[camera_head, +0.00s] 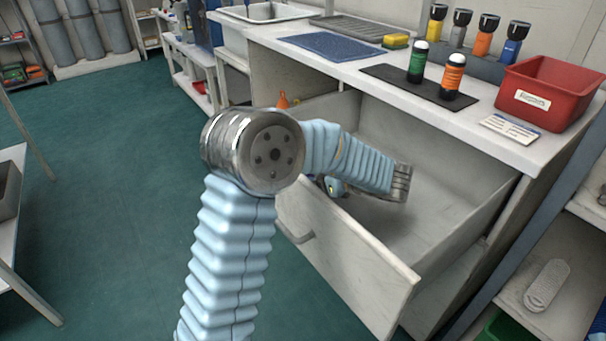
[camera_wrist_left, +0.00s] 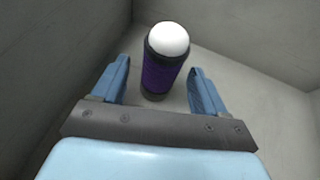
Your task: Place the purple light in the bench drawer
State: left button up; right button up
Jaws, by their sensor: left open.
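The purple light (camera_wrist_left: 163,75) has a purple body, dark ends and a white domed top. In the left wrist view it stands upright on a grey surface between grey walls, which look like the inside of the drawer. My left gripper (camera_wrist_left: 158,80) is open, with one blue finger on each side of the light and visible gaps to it. My right gripper is not in view.
On the bench top stand a green light (camera_head: 418,62) and an orange light (camera_head: 452,77) on a dark mat, several more lights behind, a red bin (camera_head: 548,92) and a yellow sponge (camera_head: 395,41). An orange item (camera_head: 283,101) shows at the drawer's far left. The drawer's right part is bare.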

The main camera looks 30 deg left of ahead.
pick_arm(q)
jog(key=v, duration=0.8)
jog(key=shift+s+d+b, duration=0.1)
jog(key=shift+b, duration=0.25)
